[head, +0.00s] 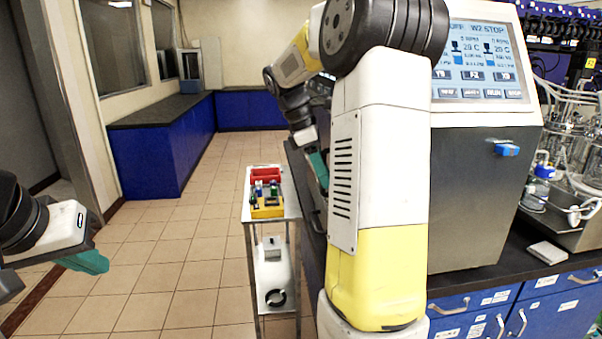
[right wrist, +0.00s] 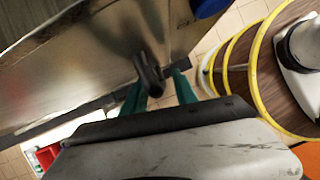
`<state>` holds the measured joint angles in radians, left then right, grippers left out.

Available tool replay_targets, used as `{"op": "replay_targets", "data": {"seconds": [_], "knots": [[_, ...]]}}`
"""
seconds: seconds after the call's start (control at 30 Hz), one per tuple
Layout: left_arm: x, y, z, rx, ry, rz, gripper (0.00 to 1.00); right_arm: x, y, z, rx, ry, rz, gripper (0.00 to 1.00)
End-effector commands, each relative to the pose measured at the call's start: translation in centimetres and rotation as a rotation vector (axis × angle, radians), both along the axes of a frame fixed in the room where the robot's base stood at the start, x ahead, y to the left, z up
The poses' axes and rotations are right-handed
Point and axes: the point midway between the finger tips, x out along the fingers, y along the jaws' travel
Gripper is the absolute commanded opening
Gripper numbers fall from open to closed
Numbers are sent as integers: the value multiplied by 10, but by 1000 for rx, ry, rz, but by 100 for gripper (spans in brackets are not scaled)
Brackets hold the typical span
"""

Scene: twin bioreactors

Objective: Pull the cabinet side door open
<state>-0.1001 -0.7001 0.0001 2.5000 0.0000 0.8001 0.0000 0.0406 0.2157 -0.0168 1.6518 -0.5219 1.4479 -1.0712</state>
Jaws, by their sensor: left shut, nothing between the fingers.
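The cabinet (head: 478,190) is a grey metal housing with a lit screen on the right in the head view. Its left side is mostly hidden behind my right arm. In the right wrist view a metal panel (right wrist: 85,65), apparently the side door, carries a black handle (right wrist: 149,72). My right gripper (right wrist: 160,90) has its two teal fingers apart, one on each side of the handle, with a gap visible beside the right finger. It also shows partly behind my arm in the head view (head: 318,168). My left gripper (head: 92,262) is shut and empty at the far left.
A small cart (head: 251,215) with a red bin and a yellow rack stands left of the cabinet. Blue counters (head: 150,160) line the back. Glass vessels (head: 570,165) stand at the right. A yellow-rimmed round thing (right wrist: 262,70) is near the right gripper. Tiled floor is clear left of the cart.

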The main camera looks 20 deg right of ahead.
Motion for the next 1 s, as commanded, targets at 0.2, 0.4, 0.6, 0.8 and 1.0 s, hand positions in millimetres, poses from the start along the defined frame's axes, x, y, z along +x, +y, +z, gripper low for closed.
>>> {"op": "replay_targets", "data": {"seconds": [0.2,0.4,0.6,0.8,1.0], "knots": [[0,0,0,0,0,0,0,0,0,0,0,0,0,23],[0,0,0,0,0,0,0,0,0,0,0,0,0,0],[0,0,0,0,0,0,0,0,0,1,0,0,0,0],[0,0,0,0,0,0,0,0,0,1,0,-1,0,0],[0,0,0,0,0,0,0,0,0,1,0,-1,0,0]]}}
